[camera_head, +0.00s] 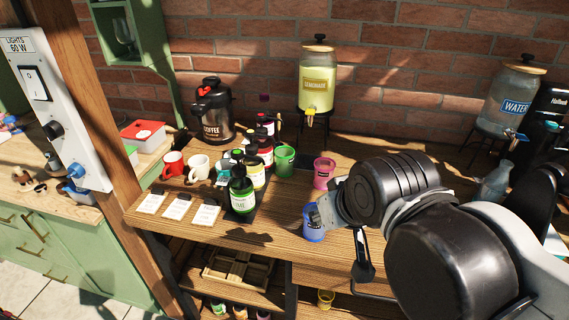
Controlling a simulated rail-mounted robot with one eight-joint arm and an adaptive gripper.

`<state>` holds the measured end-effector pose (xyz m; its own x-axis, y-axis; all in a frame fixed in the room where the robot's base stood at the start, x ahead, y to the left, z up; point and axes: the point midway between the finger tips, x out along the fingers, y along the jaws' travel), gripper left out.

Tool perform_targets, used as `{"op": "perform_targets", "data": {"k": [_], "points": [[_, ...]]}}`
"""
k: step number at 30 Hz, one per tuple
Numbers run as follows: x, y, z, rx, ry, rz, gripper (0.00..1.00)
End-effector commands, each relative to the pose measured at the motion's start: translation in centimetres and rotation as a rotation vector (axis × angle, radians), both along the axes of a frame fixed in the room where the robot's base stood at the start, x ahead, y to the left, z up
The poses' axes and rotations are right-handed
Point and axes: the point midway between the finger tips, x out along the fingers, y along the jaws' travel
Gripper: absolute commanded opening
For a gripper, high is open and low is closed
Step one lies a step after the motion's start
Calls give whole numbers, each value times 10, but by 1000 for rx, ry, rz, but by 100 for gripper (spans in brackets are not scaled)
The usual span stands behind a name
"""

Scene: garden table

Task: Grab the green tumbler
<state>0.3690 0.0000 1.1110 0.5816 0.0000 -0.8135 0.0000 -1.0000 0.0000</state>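The green tumbler (285,162) stands upright on the wooden table, behind the bottles and left of the pink tumbler (323,176). Nothing touches it that I can see. A blue tumbler (313,232) stands near the table's front edge, partly covered by the end of my arm. My gripper (362,258) is at the front edge, in front and to the right of the green tumbler and clear of it. A dark finger-like part hangs down there; the rest is hidden by my arm, so its opening does not show.
Several bottles, including a green one (242,191), stand left of the green tumbler. A lemonade dispenser (317,82) stands behind it. A red mug (173,164), a white mug (199,168) and a coffee jug (212,112) are further left. A water dispenser (511,98) is at right.

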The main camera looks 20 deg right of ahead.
Motion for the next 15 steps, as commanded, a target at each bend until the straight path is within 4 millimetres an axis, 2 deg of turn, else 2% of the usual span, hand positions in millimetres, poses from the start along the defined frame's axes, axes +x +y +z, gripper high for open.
{"op": "perform_targets", "data": {"k": [12,15], "points": [[0,0,0,0,0,0,0],[0,0,0,0,0,0,12]]}}
